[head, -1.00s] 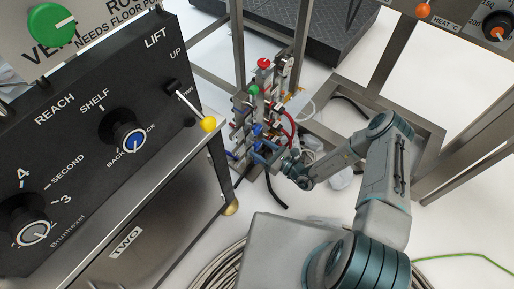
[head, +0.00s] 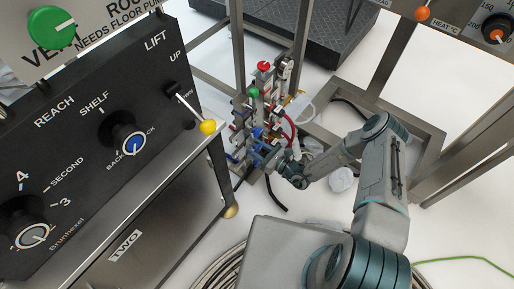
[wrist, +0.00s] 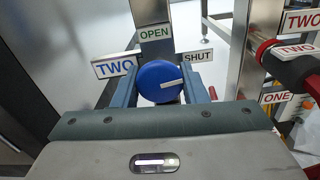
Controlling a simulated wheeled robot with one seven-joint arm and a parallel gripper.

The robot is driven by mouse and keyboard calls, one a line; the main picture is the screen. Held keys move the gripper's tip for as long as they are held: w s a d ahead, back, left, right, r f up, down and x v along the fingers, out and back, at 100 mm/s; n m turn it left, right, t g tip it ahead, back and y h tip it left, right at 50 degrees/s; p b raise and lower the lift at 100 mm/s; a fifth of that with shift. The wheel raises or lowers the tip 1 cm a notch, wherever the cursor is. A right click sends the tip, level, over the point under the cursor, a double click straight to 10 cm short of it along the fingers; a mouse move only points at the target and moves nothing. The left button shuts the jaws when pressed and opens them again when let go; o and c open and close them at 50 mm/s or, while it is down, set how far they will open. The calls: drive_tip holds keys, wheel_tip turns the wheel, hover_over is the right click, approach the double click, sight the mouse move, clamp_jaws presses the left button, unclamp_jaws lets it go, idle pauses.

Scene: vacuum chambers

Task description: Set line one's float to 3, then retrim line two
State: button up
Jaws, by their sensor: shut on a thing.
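In the wrist view my gripper (wrist: 166,88) has its fingers on either side of a round blue knob (wrist: 157,82), shut on it. In the head view my gripper (head: 264,159) is at the low front of the valve stand, which has a red knob (head: 263,66) and a green knob (head: 253,92) higher up. No float or its scale can be read.
In the wrist view, red-lettered TWO (wrist: 297,49) and ONE (wrist: 275,98) plates and a dark, red-ended fitting stand close at the right. In the head view a black control panel (head: 75,135) fills the left, and a metal frame (head: 425,130) stands right. Hoses lie around the stand.

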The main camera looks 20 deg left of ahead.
drive_tip(key=o, duration=1)
drive_tip(key=p+v, duration=0.3)
drive_tip(key=v, duration=1.1)
drive_tip(key=shift+w, duration=0.1)
